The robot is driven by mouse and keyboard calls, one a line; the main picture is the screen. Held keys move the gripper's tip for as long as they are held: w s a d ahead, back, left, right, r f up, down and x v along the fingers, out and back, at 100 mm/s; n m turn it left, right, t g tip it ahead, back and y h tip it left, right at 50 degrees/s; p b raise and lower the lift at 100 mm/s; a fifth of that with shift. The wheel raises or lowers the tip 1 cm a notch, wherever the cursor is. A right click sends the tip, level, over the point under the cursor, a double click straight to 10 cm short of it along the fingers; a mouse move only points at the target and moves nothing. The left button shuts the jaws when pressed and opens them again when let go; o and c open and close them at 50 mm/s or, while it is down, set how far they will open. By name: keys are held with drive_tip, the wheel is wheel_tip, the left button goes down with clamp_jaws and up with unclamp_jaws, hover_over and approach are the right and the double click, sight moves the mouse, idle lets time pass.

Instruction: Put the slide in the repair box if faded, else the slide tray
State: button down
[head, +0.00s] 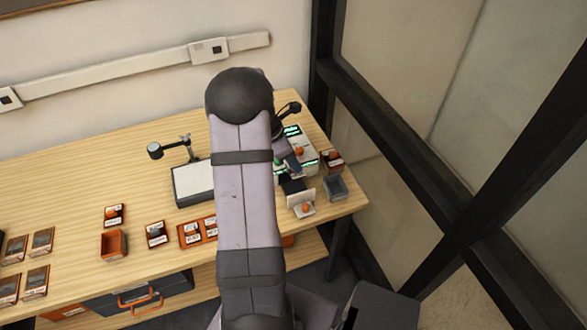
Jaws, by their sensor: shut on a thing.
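My gripper (293,184) is a small dark shape at the right end of the table, partly hidden by my own arm. It is shut on a small pale flat piece (301,197), which looks like the slide. I cannot tell from here whether its picture is faded. An orange tray (182,235) with labelled cards in it lies left of my arm, partly hidden. An open orange box (113,246) stands further left, and an open grey box (335,187) stands just right of my gripper. Their labels are unreadable, so I cannot tell which is the repair box.
A light panel (192,182) and a small lamp (155,150) stand left of my arm. A pale device with green displays (291,131) stands behind my gripper. Several dark cards in orange frames (42,241) lie at far left. Bare wood (75,190) is free at left.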

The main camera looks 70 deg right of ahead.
drive_tip(key=shift+s+d, duration=0.15)
drive_tip(key=shift+s, duration=0.2)
drive_tip(key=s+d+f, duration=0.3)
drive_tip(key=s+d, duration=0.2)
drive_tip(key=s, duration=0.6)
drive_tip(key=shift+d+f+b, duration=0.3)
drive_tip(key=shift+d+f, duration=0.05)
drive_tip(key=shift+f, duration=0.1)
drive_tip(key=shift+f+b, duration=1.4)
drive_tip(key=shift+b, duration=0.35)
drive_tip(key=shift+r+p, duration=0.1)
drive_tip(key=shift+p, duration=0.25)
drive_tip(key=shift+f, duration=0.2)
drive_tip(key=shift+f+b, duration=0.45)
drive_tip(key=shift+f, duration=0.35)
